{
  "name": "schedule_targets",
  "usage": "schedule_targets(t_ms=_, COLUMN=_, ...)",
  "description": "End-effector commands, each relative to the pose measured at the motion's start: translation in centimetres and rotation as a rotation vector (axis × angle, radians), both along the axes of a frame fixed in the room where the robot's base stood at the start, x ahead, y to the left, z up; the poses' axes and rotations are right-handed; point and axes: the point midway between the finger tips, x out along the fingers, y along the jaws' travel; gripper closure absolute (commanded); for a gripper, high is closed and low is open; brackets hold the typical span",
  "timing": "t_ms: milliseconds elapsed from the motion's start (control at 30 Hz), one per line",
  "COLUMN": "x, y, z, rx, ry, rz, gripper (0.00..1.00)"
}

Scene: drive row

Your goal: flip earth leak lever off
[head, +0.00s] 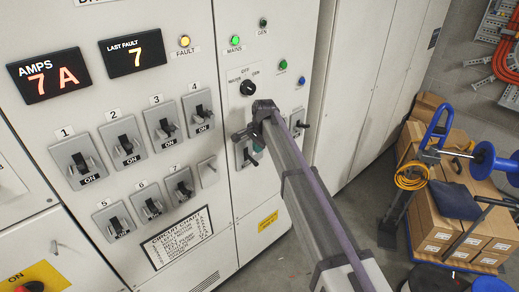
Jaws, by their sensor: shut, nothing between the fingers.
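Seven numbered levers sit on the grey panel in two rows, including lever 1 (78,163), lever 4 (198,110) and lever 7 (180,188). Each has a dark handle, with ON showing below those I can read. A circuit chart (179,238) hangs below them, its lines too small to read surely, so I cannot tell which lever is the earth leak. My gripper (243,135) is at the right-hand column, to the right of the numbered levers and apart from them. It looks shut and empty, partly hidden by my wrist.
The amps display (43,76) reads 7 A and the last fault display (133,52) reads 7. The amber fault lamp (184,41) and green mains lamp (235,40) are lit. A rotary selector (248,88) is above my gripper. Boxes (437,222) stand at right.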

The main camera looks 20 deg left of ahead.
Motion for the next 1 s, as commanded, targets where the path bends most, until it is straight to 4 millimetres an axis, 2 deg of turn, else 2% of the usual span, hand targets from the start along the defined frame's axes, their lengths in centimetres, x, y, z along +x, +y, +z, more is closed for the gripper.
schedule_targets(t_ms=33, x=0.2, y=0.2, z=-2.3, rx=0.000, ry=0.000, rz=0.000, gripper=1.00)
schedule_targets(t_ms=233, x=0.5, y=0.7, z=-6.0, rx=0.000, ry=0.000, rz=0.000, gripper=1.00)
schedule_targets(t_ms=367, x=0.5, y=0.9, z=-6.8, rx=0.000, ry=0.000, rz=0.000, gripper=1.00)
schedule_targets(t_ms=667, x=0.5, y=0.9, z=-6.5, rx=0.000, ry=0.000, rz=0.001, gripper=1.00)
schedule_targets(t_ms=867, x=0.1, y=0.4, z=-8.7, rx=0.135, ry=-0.077, rz=0.000, gripper=1.00)
schedule_targets(t_ms=1000, x=0.4, y=0.7, z=-9.2, rx=0.178, ry=-0.103, rz=0.002, gripper=1.00)
